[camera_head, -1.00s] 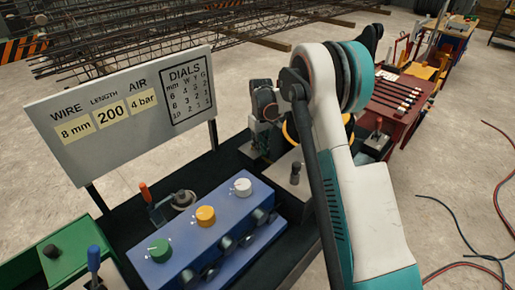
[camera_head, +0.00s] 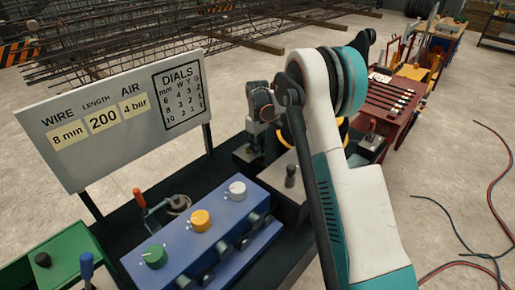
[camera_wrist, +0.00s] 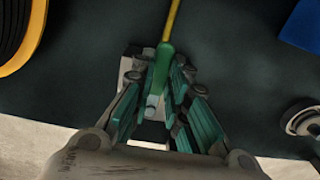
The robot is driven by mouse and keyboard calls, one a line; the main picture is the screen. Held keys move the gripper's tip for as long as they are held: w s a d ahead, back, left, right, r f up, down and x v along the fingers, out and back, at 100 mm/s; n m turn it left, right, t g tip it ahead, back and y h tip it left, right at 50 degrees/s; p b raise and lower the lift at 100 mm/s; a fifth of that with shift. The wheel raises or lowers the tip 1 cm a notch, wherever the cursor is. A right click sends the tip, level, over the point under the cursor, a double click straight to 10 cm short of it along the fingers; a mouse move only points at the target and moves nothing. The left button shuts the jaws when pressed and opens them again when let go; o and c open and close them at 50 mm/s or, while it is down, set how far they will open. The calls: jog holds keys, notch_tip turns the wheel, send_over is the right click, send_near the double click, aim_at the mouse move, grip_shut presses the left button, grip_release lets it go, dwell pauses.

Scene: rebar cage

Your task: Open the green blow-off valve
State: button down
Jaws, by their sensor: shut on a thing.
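In the wrist view, the green valve part (camera_wrist: 164,66) stands between the teal finger pads of my gripper (camera_wrist: 158,82). A thin yellow rod or hose runs up from its top end. The pads are closed around its lower part, and a pale piece shows at its bottom. A pale block (camera_wrist: 128,68) lies just beside and behind it. The fingers hide part of the valve, so its lever position cannot be told.
A blue box (camera_head: 215,237) with green, yellow and white dials stands in front on the dark bench. A sign board (camera_head: 110,118) rises behind it. A red cart (camera_head: 396,98) with rods stands at the back right. Hoses lie on the floor at right.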

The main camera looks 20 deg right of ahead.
jog(key=c, duration=1.6)
grip_release()
jog(key=shift+o, duration=0.2)
notch_tip(320, 180, up, 12)
